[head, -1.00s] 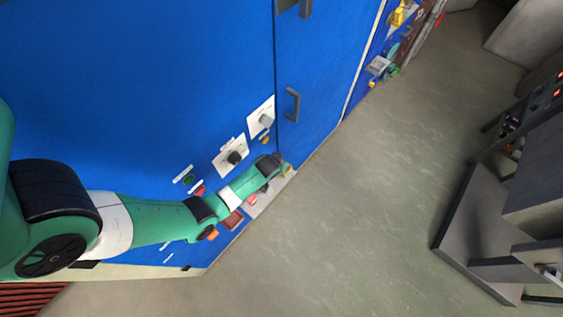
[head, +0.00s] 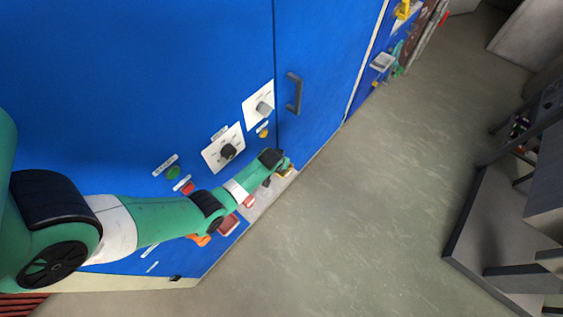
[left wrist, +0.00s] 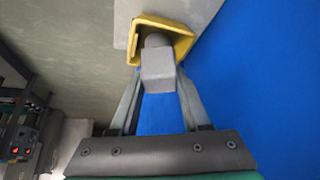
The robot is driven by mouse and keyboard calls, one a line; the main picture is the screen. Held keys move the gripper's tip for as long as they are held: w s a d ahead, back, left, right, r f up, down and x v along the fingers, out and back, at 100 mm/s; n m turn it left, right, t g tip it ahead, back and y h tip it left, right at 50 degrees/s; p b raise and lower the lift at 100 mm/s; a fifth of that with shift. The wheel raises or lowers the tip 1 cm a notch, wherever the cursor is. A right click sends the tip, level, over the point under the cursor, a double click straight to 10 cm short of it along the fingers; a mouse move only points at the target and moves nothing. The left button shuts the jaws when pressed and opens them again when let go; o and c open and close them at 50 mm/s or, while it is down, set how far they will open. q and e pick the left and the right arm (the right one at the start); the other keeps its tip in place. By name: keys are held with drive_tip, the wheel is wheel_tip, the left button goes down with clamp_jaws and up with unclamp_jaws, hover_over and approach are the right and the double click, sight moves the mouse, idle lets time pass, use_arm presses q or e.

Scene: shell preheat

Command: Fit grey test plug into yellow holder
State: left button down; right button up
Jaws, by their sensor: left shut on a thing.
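In the left wrist view my left gripper (left wrist: 160,82) is shut on the grey test plug (left wrist: 158,70), a block with a rounder end pointing away from me. The yellow holder (left wrist: 178,25) is an angular open frame on a pale grey plate. The plug's far end overlaps the holder's opening; I cannot tell how deep it sits. In the head view my left gripper (head: 284,162) is small at the lower edge of the blue cabinet, where the plug cannot be made out. My right gripper is not in view.
The blue cabinet (head: 150,80) carries a black knob (head: 228,151), a grey knob (head: 263,108), a green button (head: 173,172) and a dark door handle (head: 294,93) near my arm. The grey floor (head: 350,220) is open to the right, with dark metal furniture (head: 500,230) beyond.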

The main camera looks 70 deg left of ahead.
use_arm(q)
drive_tip(key=shift+f+b, duration=0.4)
drive_tip(key=shift+c, duration=1.8)
unclamp_jaws()
drive_tip(key=shift+r, duration=0.1)
drive_tip(key=p+v, duration=1.2)
drive_tip(key=p, duration=0.1)
drive_tip(key=shift+r, duration=0.35)
